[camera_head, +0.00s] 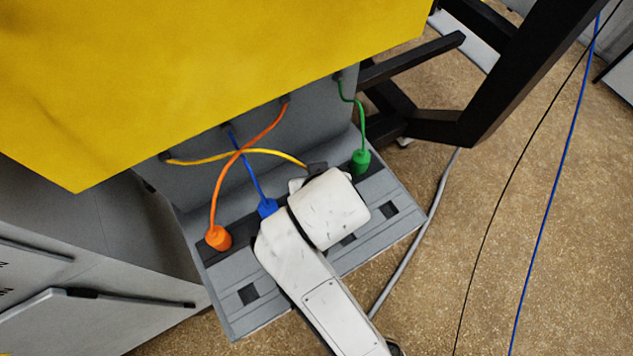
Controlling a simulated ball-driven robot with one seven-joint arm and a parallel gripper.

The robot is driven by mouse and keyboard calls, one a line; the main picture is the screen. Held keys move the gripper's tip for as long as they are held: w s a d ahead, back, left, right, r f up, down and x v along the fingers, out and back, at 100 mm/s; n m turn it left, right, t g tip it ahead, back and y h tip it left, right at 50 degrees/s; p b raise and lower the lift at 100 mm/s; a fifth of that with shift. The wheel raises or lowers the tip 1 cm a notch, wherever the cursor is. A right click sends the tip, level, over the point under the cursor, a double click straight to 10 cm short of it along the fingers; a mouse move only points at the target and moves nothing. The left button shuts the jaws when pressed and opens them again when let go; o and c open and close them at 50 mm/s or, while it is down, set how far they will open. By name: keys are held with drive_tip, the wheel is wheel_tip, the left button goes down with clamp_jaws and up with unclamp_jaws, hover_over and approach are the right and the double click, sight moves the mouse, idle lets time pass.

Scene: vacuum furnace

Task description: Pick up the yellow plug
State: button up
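A yellow cable (188,162) runs from the upper left of the grey panel, under the orange cable, to the far side of my wrist. The yellow plug at its end is hidden behind my arm. My gripper (316,168) is mostly hidden behind my white wrist; only a small dark part shows at the end of the yellow cable. I cannot see its fingers, or whether it touches or holds the plug.
The orange plug (218,238), blue plug (267,207) and green plug (361,161) stand in a dark strip on the grey socket board (225,288). Dark square openings line its front. A yellow panel (200,70) overhangs the back. A black frame (500,85) stands right.

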drive_tip(key=c, duration=1.1)
drive_tip(key=shift+o, duration=0.2)
